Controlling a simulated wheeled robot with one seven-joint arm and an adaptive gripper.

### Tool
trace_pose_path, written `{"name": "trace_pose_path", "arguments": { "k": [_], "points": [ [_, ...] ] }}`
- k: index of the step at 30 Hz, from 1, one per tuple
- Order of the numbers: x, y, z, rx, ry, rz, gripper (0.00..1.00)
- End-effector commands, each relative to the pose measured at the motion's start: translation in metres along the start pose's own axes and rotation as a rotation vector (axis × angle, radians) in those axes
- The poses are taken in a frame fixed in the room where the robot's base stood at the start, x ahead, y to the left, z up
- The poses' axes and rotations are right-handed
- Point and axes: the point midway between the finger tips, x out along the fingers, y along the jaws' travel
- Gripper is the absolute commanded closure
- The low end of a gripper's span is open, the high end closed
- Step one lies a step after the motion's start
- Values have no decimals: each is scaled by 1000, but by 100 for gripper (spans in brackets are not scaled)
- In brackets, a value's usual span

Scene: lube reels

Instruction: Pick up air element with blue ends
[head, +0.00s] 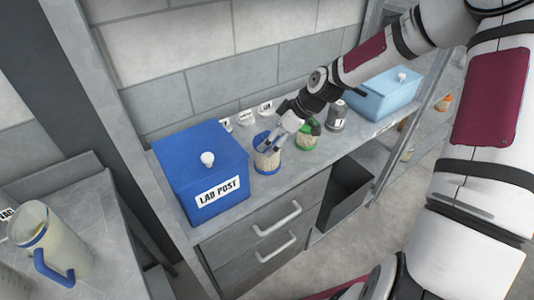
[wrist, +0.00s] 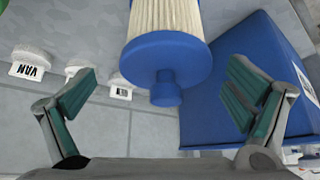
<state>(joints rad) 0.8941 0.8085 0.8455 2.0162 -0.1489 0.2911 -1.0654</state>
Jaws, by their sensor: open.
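The air element with blue ends (head: 266,161) stands on the shelf just right of the blue LAB POST box. It has a pale pleated body; in the wrist view its blue end cap and knob (wrist: 165,60) fill the upper middle. My gripper (head: 271,146) is at the element's top, and its fingers partly hide the upper end in the head view. In the wrist view my gripper (wrist: 160,88) is open, with one green-padded finger on each side of the blue end and visible gaps on both sides.
The blue LAB POST box (head: 203,170) stands close on the left; it also shows in the wrist view (wrist: 225,90). White labelled tags (head: 246,117) line the back. A light blue box (head: 383,94) is farther right.

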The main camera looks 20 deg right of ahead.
Motion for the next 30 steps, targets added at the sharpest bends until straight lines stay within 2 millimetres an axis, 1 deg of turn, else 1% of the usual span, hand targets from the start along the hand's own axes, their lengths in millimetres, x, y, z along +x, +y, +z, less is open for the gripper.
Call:
{"name": "trace_pose_path", "arguments": {
  "k": [1, 8, 13, 15, 17, 20, 26, 29, 30],
  "points": [
    [6, 0, 0, 0, 0, -1, 3],
    [20, -3, 0, -1, -1, -2, 3],
    [44, -8, -1, -1, -1, -3, 3],
    [53, -6, -1, 0, -1, -2, 3],
    [59, -6, -1, 0, -1, -2, 3],
    [63, -6, 0, 0, -1, 0, 3],
    [63, -5, 0, 0, -1, 1, 3],
    [63, -5, 0, 0, -1, 1, 24],
    [63, -5, 0, 0, -1, 1, 33]
  ]
}}
